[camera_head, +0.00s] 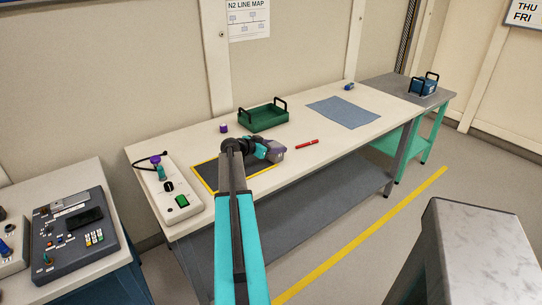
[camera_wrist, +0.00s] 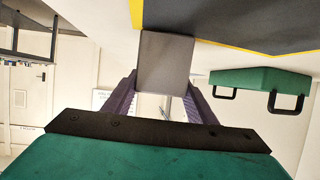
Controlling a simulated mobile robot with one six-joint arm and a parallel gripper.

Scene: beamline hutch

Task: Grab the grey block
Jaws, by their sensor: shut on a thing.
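The grey block (camera_wrist: 166,62) is a plain, dull grey box in the wrist view. My gripper (camera_wrist: 163,90) has its two purple fingers on either side of the block and is shut on it. In the head view my gripper (camera_head: 275,150) is over the right end of the dark mat (camera_head: 206,180) with the yellow border. The block cannot be clearly told from the fingers there. I cannot tell whether the block touches the surface below.
On the long bench (camera_head: 330,149) are a green crate (camera_head: 264,118) with black handles, a purple-topped item (camera_head: 223,128), a red pen-like item (camera_head: 307,144), a blue mat (camera_head: 344,112) and a white switch box (camera_head: 177,199). A control panel (camera_head: 73,235) stands left.

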